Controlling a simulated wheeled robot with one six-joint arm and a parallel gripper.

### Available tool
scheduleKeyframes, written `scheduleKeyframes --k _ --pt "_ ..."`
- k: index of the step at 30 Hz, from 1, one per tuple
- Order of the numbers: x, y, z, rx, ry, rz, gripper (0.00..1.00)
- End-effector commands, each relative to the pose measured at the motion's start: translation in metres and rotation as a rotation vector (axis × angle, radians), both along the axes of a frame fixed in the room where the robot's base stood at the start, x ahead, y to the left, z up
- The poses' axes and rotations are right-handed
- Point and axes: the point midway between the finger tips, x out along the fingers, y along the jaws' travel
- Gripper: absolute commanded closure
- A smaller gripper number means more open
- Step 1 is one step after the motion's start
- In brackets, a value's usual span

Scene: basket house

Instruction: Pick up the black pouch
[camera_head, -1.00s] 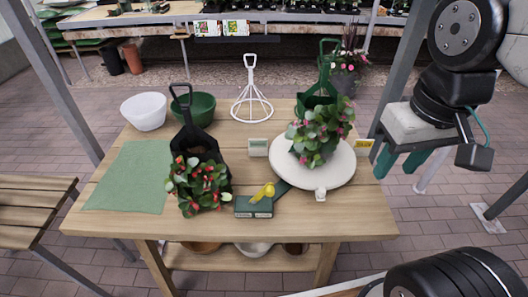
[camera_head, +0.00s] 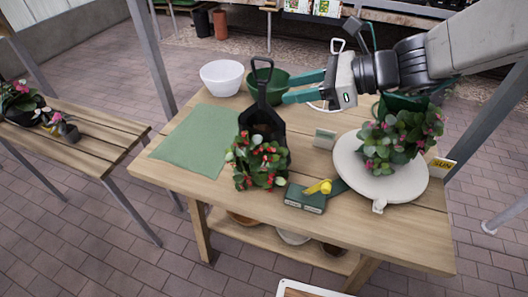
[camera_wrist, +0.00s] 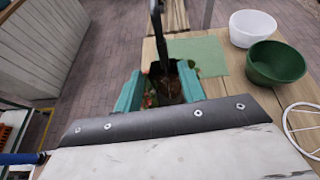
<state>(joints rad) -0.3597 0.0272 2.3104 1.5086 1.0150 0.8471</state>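The black pouch (camera_head: 268,122), an open-topped holder with a tall upright handle, stands on the wooden table behind a red-flowered plant (camera_head: 258,162). In the wrist view its handle (camera_wrist: 158,35) rises between my fingers, with its dark opening below. My gripper (camera_head: 287,88) is open and empty, with its teal fingers pointing left, just right of the pouch's handle in the head view. In the wrist view my gripper (camera_wrist: 160,78) has one finger on each side of the pouch. I cannot tell whether either finger touches it.
A white bowl (camera_head: 221,77) and a green bowl (camera_head: 283,80) stand behind the pouch. A green cloth (camera_head: 198,138) lies left. A pink-flowered plant (camera_head: 398,140) stands on a round white plate (camera_head: 352,165) at right. A green box (camera_head: 305,198) with a yellow item lies in front.

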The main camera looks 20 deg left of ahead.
Motion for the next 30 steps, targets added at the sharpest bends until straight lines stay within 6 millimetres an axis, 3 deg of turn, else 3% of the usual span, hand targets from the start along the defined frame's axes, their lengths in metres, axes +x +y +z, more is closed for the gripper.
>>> scheduleKeyframes --k 4,19,28,29,30 --pt "0.008 0.015 -0.007 0.024 0.055 -0.041 0.6" --pt "0.007 0.071 -0.037 0.025 0.053 -0.041 0.6" --pt "0.008 0.077 -0.039 0.024 0.052 -0.042 0.6" --pt "0.008 0.077 -0.039 0.024 0.052 -0.042 0.63" --pt "0.008 0.077 -0.039 0.024 0.052 -0.042 0.74"
